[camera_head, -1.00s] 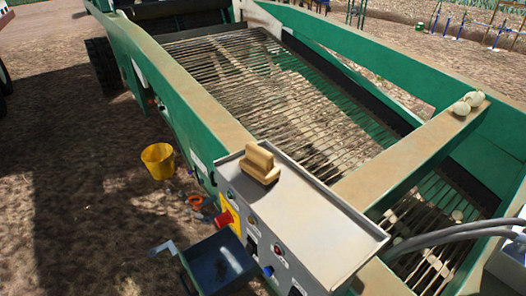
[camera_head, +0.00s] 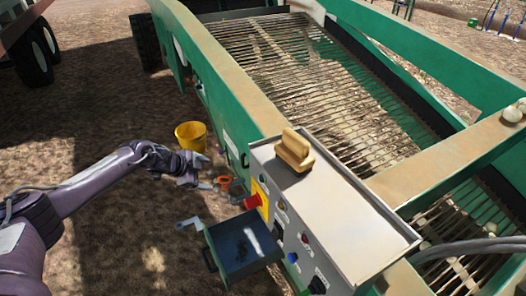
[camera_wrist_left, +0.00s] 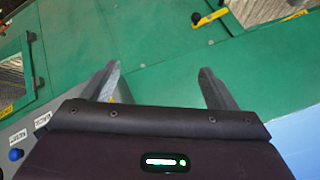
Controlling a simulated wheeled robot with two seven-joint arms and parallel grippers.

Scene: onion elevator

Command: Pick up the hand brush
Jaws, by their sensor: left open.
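The hand brush (camera_head: 294,150) is a tan, wooden-looking block with a raised grip. It rests on the grey top of the control box (camera_head: 335,205), near its far left corner. My left gripper (camera_head: 197,170) is to the left of the box and apart from the brush, near the yellow bucket. In the left wrist view my left gripper (camera_wrist_left: 160,85) has its two fingers spread with nothing between them, facing the green machine side. The brush does not show in that view. My right gripper is not in view.
A yellow bucket (camera_head: 190,137) stands beside the machine. A red knob (camera_head: 252,201) sticks out from the panel.

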